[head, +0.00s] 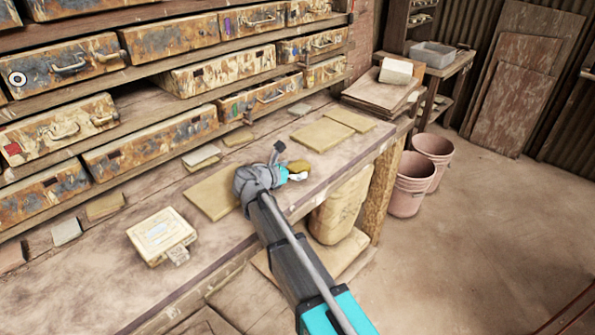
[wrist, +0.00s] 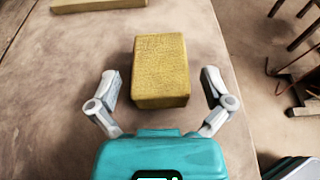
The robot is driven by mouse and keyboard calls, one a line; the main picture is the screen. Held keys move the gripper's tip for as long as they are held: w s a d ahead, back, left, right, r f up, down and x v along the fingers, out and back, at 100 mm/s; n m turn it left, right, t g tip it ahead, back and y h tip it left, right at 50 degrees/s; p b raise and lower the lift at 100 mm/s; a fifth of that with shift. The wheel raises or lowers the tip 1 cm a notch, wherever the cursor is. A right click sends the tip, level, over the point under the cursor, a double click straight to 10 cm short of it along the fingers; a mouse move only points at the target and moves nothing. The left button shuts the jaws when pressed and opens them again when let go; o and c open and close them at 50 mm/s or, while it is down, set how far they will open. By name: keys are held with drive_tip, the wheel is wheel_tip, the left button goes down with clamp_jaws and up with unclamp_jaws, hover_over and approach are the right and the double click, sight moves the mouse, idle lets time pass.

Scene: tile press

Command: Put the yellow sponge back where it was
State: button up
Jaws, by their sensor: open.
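The yellow sponge (wrist: 160,70) is a block lying on the workbench, near its front edge. In the wrist view it sits between the two spread fingers of my gripper (wrist: 160,92), with a gap on each side. In the head view the sponge (head: 299,166) shows partly, just beyond my gripper (head: 292,176), which hides some of it. My gripper is open and holds nothing. I cannot tell its exact height above the bench.
The workbench (head: 95,285) carries flat tan boards (head: 322,134) and a cream box (head: 160,235). Shelves of worn drawers (head: 140,140) stand behind it. Pink buckets (head: 412,185) stand on the floor to the right. Bare bench surrounds the sponge.

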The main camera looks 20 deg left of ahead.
drive_tip(key=p+v, duration=0.3)
drive_tip(key=v, duration=0.9)
idle(0.6)
drive_tip(key=shift+w+d, duration=0.1)
